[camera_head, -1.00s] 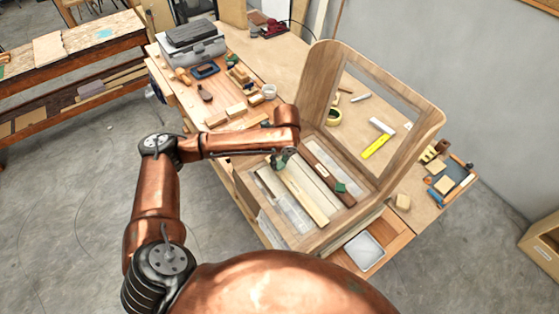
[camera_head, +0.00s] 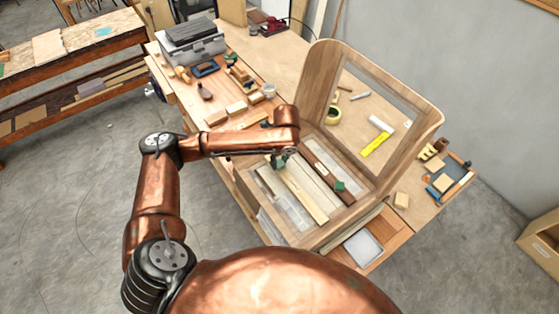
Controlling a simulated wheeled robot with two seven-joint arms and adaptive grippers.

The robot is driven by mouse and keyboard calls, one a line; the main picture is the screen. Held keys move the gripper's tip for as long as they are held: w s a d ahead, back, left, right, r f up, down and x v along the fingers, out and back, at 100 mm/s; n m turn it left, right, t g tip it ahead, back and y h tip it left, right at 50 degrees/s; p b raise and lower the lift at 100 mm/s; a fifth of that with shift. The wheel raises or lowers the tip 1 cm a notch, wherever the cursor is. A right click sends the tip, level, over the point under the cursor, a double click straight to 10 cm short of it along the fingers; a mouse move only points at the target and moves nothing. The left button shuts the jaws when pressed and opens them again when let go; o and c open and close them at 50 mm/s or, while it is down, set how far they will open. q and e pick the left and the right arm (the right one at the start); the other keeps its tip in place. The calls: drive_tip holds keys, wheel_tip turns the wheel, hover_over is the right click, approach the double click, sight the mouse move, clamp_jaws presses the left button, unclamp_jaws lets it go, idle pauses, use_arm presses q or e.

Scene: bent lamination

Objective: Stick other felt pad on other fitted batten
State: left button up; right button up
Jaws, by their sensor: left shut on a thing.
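My left gripper (camera_head: 286,154) is at the far end of the pale battens inside the wooden frame, mostly hidden by my own wrist. It is shut on a dark green felt pad (camera_head: 278,161), which shows just under it, close to the battens. I cannot tell whether the pad touches the wood. A pale batten (camera_head: 306,191) runs from below the gripper toward the near side. A dark brown batten (camera_head: 321,167) lies to its right. Another green felt pad (camera_head: 340,186) sits on the near end of the dark batten. My right gripper is out of view.
A tall wooden panel with a clear window (camera_head: 378,92) stands upright at the right of the frame. A white tray (camera_head: 364,247) lies at the near right. Wood blocks (camera_head: 217,118), a grey toolbox (camera_head: 190,45) and a yellow-handled tool (camera_head: 376,144) lie on the bench.

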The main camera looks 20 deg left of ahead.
use_arm(q)
drive_tip(key=shift+f, duration=0.4)
idle(0.7)
drive_tip(key=o, duration=0.9)
drive_tip(key=shift+o, duration=0.2)
drive_tip(key=shift+r+p, duration=3.55)
drive_tip(key=shift+p, duration=0.65)
drive_tip(key=shift+f, duration=0.1)
